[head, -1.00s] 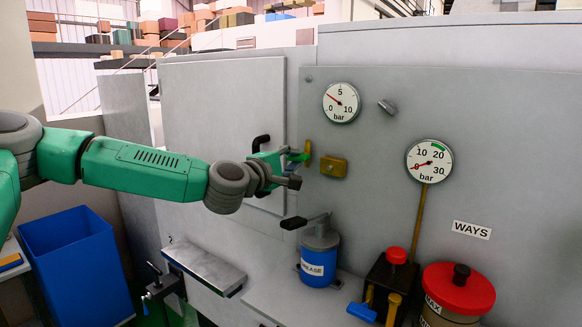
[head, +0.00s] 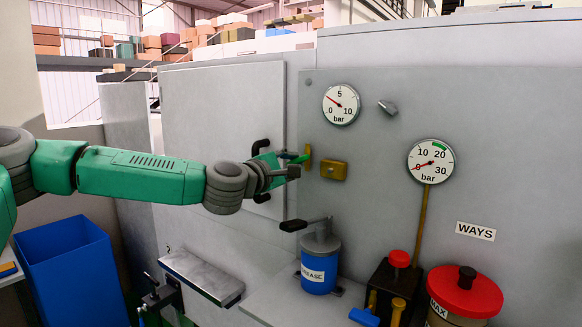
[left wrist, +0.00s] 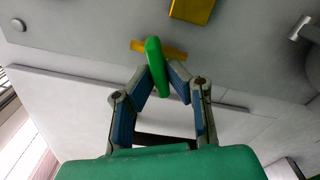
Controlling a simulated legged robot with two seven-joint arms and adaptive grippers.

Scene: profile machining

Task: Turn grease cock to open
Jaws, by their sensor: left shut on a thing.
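A green lever (head: 300,158) sits on a small upright brass bar (head: 308,156) on the grey machine wall; I take it to be the grease cock. My left gripper (head: 288,162) reaches it from the left and is shut on the lever. In the left wrist view the green lever (left wrist: 156,66) stands between the two blue-padded fingers of the left gripper (left wrist: 159,76). There the lever lies crosswise to the brass bar (left wrist: 172,50). My right gripper is not in view.
A brass block (head: 333,170) is just right of the lever. A black door handle (head: 262,147) is close behind the gripper. Below stand a blue grease pot (head: 319,272) with a black-ended lever, and a red-lidded can (head: 465,291). Two gauges hang on the wall.

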